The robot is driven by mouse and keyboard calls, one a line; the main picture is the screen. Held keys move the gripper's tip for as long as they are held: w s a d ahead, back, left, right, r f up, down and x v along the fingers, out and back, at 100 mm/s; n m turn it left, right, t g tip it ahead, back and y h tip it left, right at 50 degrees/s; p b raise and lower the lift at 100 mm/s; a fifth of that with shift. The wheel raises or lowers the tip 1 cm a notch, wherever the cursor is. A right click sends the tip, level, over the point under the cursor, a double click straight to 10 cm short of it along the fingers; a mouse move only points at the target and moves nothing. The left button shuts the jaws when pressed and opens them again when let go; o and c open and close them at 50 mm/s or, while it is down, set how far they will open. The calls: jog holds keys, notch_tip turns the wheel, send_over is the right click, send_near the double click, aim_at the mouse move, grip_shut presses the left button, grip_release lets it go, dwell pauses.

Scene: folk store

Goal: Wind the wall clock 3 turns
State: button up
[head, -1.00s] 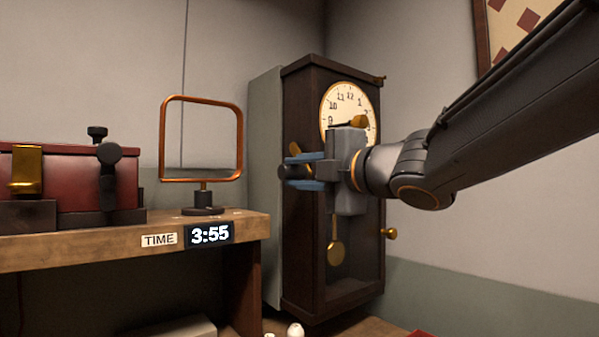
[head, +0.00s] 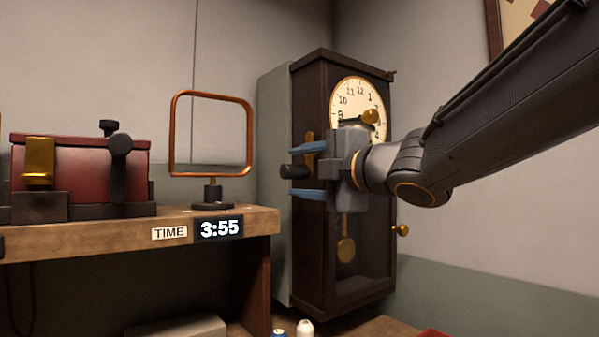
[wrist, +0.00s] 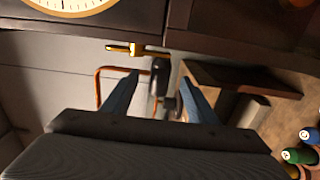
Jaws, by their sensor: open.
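The wall clock (head: 315,230) is a tall dark wooden case in the corner, with a cream dial (head: 345,95) and a brass pendulum (head: 346,249) partly behind my gripper. A winding crank, with a brass arm (head: 310,150) and black grip (head: 293,172), stands out at the clock's left side; the black grip also shows in the wrist view (wrist: 158,80). My gripper (head: 297,171) is open, its blue fingers apart above and below the black grip. In the wrist view my gripper (wrist: 162,82) has the grip between its fingers; contact cannot be told.
A brass knob (head: 401,230) is on the clock's right side. Small bottles (head: 305,328) stand low in front.

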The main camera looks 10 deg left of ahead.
jog(key=p+v, duration=0.7)
jog(key=v, duration=0.1)
jog(key=shift+s+d, duration=0.2)
jog(key=shift+s, duration=0.05)
dwell(0.4)
jog(key=w+d+f+m+t+h+p, duration=0.1)
jog(key=w+d+f+m+h, duration=0.25)
jog(key=d+f+m, duration=0.3)
jog(key=w+d+f+m+h+p, duration=0.1)
jog(key=w+d+f+m+h, duration=0.2)
jog(key=d+f+m+h, duration=0.3)
jog(key=s+d+f+m+g+h, duration=0.45)
jog(key=d+f+m, duration=0.25)
jog(key=d+f, duration=0.45)
jog(key=s+d+f+m+g+p, duration=0.1)
jog(key=s+f+m+g, duration=0.3)
jog(key=s, duration=0.5)
jog(key=s+d+f+m+g+p, duration=0.1)
jog(key=s+f+m+g, duration=0.3)
jog(key=s+f, duration=0.4)
jog(key=shift+s+d+f+m, duration=0.3)
jog(key=shift+s+d+m, duration=0.05)
jog(key=shift+s, duration=0.15)
